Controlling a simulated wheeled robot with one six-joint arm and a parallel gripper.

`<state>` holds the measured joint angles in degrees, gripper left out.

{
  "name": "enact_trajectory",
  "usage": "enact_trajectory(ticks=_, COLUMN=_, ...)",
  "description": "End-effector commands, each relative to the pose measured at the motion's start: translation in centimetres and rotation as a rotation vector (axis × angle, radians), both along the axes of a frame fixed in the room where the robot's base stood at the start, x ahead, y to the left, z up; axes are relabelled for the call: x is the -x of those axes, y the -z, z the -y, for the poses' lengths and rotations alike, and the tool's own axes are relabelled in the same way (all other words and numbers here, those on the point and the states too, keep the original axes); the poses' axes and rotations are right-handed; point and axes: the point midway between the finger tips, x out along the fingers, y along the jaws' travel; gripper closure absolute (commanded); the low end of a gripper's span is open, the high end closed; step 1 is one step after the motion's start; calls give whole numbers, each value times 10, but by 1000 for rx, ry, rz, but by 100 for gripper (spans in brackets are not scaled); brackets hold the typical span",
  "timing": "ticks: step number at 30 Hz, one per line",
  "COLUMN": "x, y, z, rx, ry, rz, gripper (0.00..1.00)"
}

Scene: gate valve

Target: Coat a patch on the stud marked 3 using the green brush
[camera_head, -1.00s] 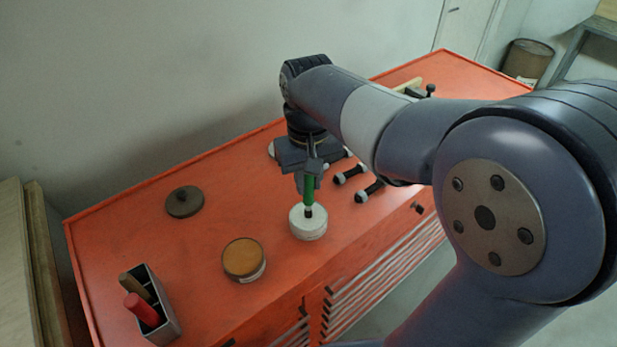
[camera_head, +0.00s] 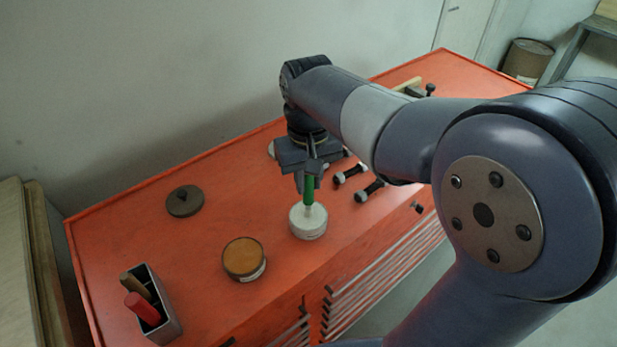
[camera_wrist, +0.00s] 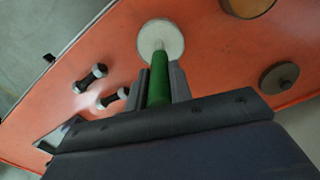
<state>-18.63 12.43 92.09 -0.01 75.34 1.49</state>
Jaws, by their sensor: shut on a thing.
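My gripper (camera_head: 307,180) is shut on the green brush (camera_head: 309,192) and holds it upright, tip down, over the white round tub (camera_head: 308,222). The brush tip is at the tub's pale top, and its lower end now looks white. In the wrist view the green brush handle (camera_wrist: 158,88) sits between the two fingers and its tip meets the white tub (camera_wrist: 161,38). Two dark studs with pale ends, one stud (camera_head: 351,174) and another stud (camera_head: 369,191), lie to the right of the tub. I cannot read any number on them.
A tub with orange-brown contents (camera_head: 244,258) stands left of the white tub. A grey holder (camera_head: 166,325) with red and brown handles stands at the front left. The orange bench top (camera_head: 130,235) is clear between them.

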Motion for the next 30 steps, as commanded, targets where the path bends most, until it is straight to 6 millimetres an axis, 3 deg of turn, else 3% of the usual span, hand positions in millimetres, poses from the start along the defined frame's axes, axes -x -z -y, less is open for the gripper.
enact_trajectory(ticks=8, x=1, y=-4, z=0, rx=1, ry=0, rz=-5, gripper=100)
enact_trajectory(ticks=30, x=1, y=-66, z=0, rx=1, ry=0, rz=-2, gripper=100)
